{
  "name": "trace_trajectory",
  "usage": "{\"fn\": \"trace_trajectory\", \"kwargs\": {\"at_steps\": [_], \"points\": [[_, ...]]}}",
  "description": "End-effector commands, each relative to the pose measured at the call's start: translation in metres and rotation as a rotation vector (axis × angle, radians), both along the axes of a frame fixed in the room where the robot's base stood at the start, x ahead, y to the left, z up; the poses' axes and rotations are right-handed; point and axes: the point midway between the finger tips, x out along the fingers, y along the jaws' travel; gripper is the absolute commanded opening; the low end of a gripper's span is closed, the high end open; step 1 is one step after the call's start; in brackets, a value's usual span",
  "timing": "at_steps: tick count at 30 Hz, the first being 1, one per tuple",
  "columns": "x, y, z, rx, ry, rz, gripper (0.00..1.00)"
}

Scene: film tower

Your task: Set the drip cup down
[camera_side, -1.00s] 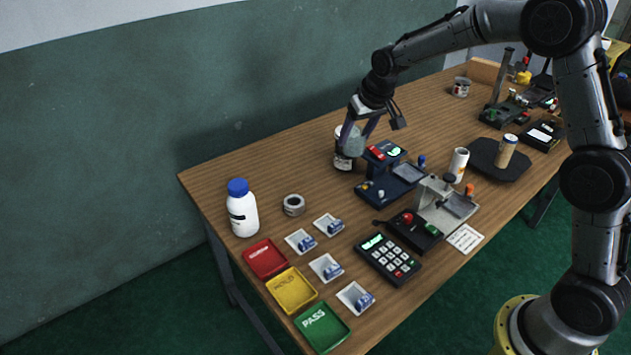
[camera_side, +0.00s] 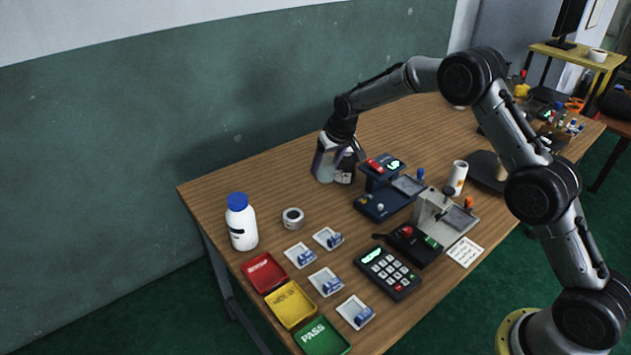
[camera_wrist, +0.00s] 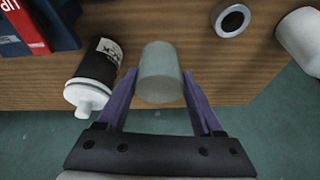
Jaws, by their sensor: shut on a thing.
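The drip cup (camera_wrist: 160,74) is a pale grey-green translucent cup. In the wrist view it sits between the two purple fingers of my gripper (camera_wrist: 160,92), which is shut on it. In the side view my gripper (camera_side: 326,166) is low over the far edge of the table, and the cup (camera_side: 325,168) shows between the fingers, close to the tabletop. I cannot tell whether its base touches the wood. A black and white bottle (camera_wrist: 95,76) stands just beside it, partly hidden by my gripper in the side view.
A dark blue device (camera_side: 380,190) stands right of the cup. A tape roll (camera_side: 292,218) and a white bottle with a blue cap (camera_side: 241,222) stand to the left. Bare wood lies between the cup and the roll. The table's back edge is near.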

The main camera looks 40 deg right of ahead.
Motion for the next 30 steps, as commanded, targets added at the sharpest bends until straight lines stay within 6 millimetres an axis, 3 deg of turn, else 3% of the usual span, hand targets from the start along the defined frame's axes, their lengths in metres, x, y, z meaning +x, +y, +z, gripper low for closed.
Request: {"fn": "trace_trajectory", "kwargs": {"at_steps": [6, 11, 19, 25, 30], "points": [[0.029, -0.001, -0.036, 0.000, 0.002, 0.000, 0.15], [0.042, -0.002, -0.049, 0.000, 0.000, -0.001, 0.15], [0.051, -0.002, -0.062, 0.001, 0.001, -0.001, 0.15], [0.049, -0.002, -0.089, 0.000, 0.002, -0.001, 0.15], [0.050, -0.002, -0.090, 0.000, -0.001, -0.001, 0.15]]}}
